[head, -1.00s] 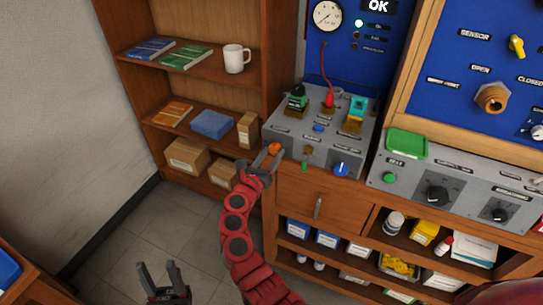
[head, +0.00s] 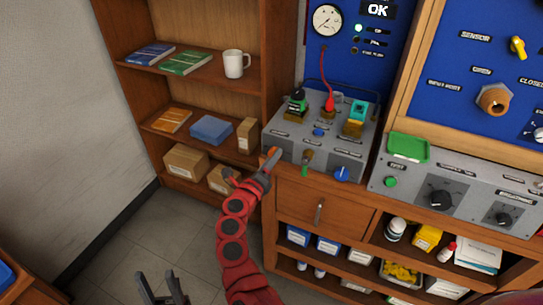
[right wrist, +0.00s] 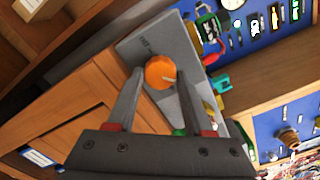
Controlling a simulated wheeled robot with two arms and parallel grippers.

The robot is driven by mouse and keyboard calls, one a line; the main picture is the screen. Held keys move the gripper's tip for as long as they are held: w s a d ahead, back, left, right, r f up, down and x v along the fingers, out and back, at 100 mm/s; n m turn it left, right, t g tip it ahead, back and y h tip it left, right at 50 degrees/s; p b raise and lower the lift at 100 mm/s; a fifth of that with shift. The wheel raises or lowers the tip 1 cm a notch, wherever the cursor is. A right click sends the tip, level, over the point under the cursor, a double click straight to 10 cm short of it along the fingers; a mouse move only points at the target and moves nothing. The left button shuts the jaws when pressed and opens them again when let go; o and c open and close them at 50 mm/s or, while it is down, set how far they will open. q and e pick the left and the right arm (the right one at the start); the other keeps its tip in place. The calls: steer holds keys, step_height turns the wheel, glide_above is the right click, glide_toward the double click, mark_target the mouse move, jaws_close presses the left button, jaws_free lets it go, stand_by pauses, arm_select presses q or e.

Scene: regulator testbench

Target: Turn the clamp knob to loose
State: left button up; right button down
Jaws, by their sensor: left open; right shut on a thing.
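An orange round knob (right wrist: 160,72) sits on the left end of the grey bench unit (right wrist: 143,45). My right gripper (right wrist: 158,76) is shut on it, with one finger on each side. A pale mark shows on the knob's face. In the head view my right gripper (head: 273,158) is at the unit's front left corner and mostly hides the knob. I cannot read the knob's label. My left gripper (head: 161,280) is open and empty, low in the head view, over the floor and away from the unit.
The unit's front also carries a green lever (head: 306,163) and a blue knob (head: 342,174) to the right of my right gripper. A red cable (head: 326,75) rises behind. A shelf (head: 190,72) with books and a mug (head: 236,63) stands at the left.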

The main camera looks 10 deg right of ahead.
steer(key=shift+a+r+n+p, duration=0.1)
steer(key=shift+n+p, duration=3.2)
steer(key=shift+n, duration=3.45)
steer(key=shift+r+n+p, duration=0.1)
steer(key=shift+n+p, duration=3.2)
steer(key=shift+n, duration=3.45)
steer(key=shift+f, duration=0.1)
steer(key=shift+c, duration=1.5)
jaws_free()
